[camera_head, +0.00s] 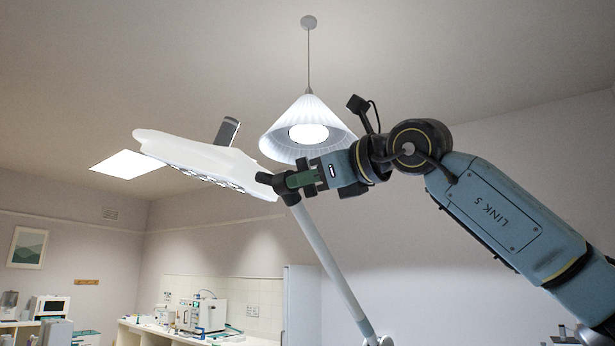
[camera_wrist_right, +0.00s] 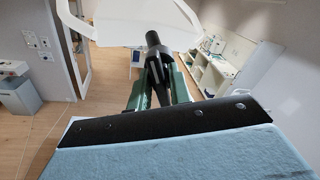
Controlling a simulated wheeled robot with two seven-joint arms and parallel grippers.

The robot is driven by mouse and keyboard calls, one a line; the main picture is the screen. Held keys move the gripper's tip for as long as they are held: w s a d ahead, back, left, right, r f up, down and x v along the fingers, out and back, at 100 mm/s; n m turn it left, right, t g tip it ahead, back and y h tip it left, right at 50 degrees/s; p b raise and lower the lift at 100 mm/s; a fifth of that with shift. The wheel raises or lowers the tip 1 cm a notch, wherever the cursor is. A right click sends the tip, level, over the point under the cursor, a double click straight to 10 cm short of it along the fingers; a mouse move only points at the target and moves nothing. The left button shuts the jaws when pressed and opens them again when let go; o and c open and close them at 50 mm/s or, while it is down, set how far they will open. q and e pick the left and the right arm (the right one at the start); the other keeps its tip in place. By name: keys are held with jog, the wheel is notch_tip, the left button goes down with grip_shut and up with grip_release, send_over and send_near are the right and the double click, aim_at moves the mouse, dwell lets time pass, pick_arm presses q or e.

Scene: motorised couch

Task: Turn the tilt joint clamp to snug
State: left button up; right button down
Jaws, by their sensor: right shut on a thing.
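The tilt joint clamp (camera_head: 286,186) is a black fitting where the white lamp head (camera_head: 200,157) meets the pale, slanting lamp arm (camera_head: 325,252). My left gripper is not in view.
A cone-shaped pendant lamp (camera_head: 308,125) hangs from the ceiling just behind and above my right gripper. A dark handle-like piece (camera_head: 228,131) rises behind the lamp head. A counter with equipment (camera_head: 205,315) stands far off along the wall.

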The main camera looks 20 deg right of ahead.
jog(key=n, duration=0.3)
jog(key=shift+r+p, duration=0.1)
jog(key=shift+p, duration=0.25)
jog(key=shift+n+p, duration=0.5)
jog(key=shift+n, duration=1.6)
jog(key=c, duration=1.3)
grip_release()
jog(key=b+v, duration=0.4)
jog(key=v, duration=0.9)
jog(key=shift+s+d, duration=0.15)
